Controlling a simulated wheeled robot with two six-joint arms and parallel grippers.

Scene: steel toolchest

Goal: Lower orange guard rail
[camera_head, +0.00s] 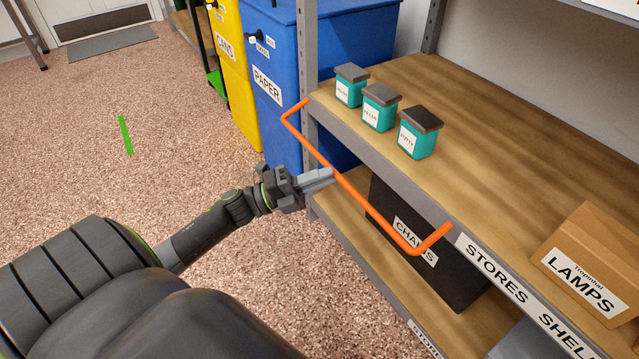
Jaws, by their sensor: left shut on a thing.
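The orange guard rail (376,216) is a U-shaped bar along the front edge of the stores shelf (477,207). Its two ends meet the shelf edge, and its long bar stands out in front, at about the shelf's height or a little below. My left gripper (332,176) is at the long bar, toward its far end, and is shut on it. The fingertips are partly hidden at the bar. My right gripper is not in view.
Three teal jars with dark lids (379,107) stand on the shelf behind the rail. A LAMPS box (590,262) sits at the right. A dark CHAINS box (385,200) is on the lower shelf. Blue PAPER (290,100) and yellow CANS (232,70) bins stand beyond. The floor at left is open.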

